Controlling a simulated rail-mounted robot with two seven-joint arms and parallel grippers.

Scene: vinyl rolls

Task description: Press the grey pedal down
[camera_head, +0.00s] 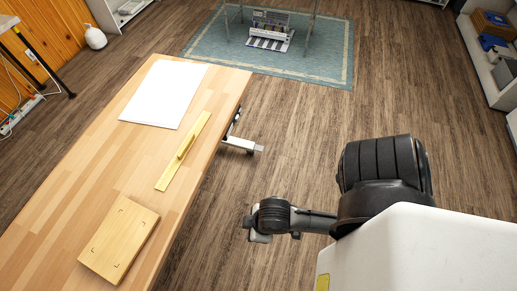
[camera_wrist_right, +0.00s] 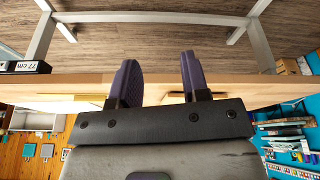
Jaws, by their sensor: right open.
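I cannot make out a grey pedal for certain in either view. A light grey metal piece (camera_head: 240,144) sticks out low beside the table's right edge in the head view; it may be the table's foot. My right gripper (camera_head: 252,226) is over the floor, to the right of the table, at the end of my black arm. In the right wrist view its two dark purple fingers (camera_wrist_right: 160,78) stand apart with nothing between them, in front of the table's edge. My left gripper is not in view.
The wooden table (camera_head: 75,200) carries a white sheet (camera_head: 165,93), a yellow ruler-like strip (camera_head: 183,152) and a wooden board (camera_head: 119,239). A blue rug (camera_head: 213,45) with a machine (camera_head: 268,30) lies at the back. Floor right of the table is clear.

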